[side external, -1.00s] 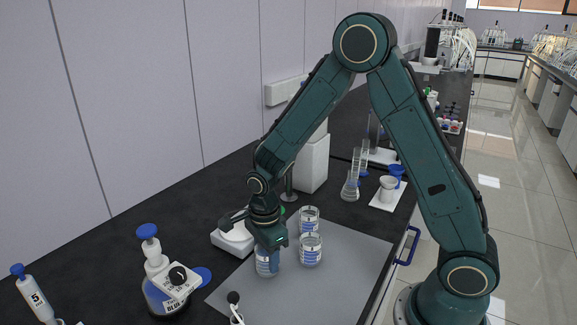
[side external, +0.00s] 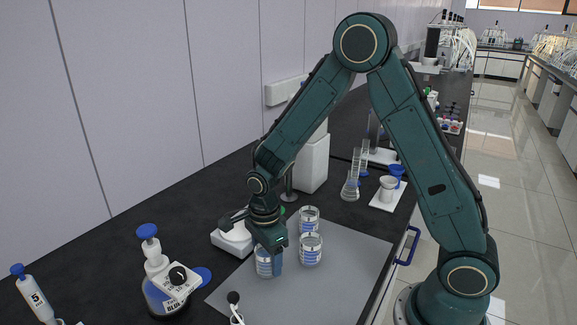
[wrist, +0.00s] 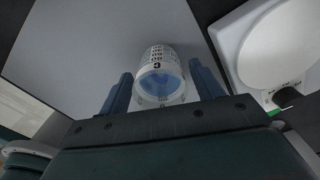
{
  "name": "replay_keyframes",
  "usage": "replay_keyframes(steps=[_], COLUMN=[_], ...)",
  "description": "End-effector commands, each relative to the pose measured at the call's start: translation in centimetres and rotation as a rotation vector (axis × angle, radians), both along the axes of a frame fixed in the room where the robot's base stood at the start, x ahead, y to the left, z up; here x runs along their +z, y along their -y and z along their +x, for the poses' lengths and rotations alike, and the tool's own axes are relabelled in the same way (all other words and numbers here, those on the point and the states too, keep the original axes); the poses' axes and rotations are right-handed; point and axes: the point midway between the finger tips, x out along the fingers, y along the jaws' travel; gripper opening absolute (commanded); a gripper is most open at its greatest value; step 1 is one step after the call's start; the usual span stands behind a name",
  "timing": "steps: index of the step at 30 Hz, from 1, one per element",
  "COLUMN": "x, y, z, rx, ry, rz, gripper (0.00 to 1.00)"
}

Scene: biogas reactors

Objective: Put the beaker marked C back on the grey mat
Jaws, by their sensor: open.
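A clear beaker with blue and white markings (side external: 263,266) stands upright on the grey mat (side external: 345,262), near its left edge. In the wrist view the gripper (wrist: 160,92) is open, one finger on each side, with a gap to the beaker. Two similar beakers stand on the mat to the right, a front one (side external: 310,250) and a back one (side external: 309,219).
A white device with a round top (side external: 232,238) stands close behind the gripper, off the mat. A blue-capped bottle (side external: 160,280) is at the left. A black-tipped object (side external: 234,300) is at the mat's front. The mat's right part is clear.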

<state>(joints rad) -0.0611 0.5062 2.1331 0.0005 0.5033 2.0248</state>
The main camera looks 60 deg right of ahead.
Motion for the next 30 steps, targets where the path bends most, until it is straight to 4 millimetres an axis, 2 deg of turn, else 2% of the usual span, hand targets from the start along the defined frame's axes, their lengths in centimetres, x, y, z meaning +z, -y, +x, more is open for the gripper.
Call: replay_keyframes(steps=[8,24,30], x=[2.5,10.5,11.8], y=[0.0,0.0,0.0], z=[0.1,0.1,0.0], rx=[0.0,0.0,0.0], ry=[0.005,0.004,0.002], rz=[0.0,0.0,0.0], gripper=[0.65,0.65,0.65])
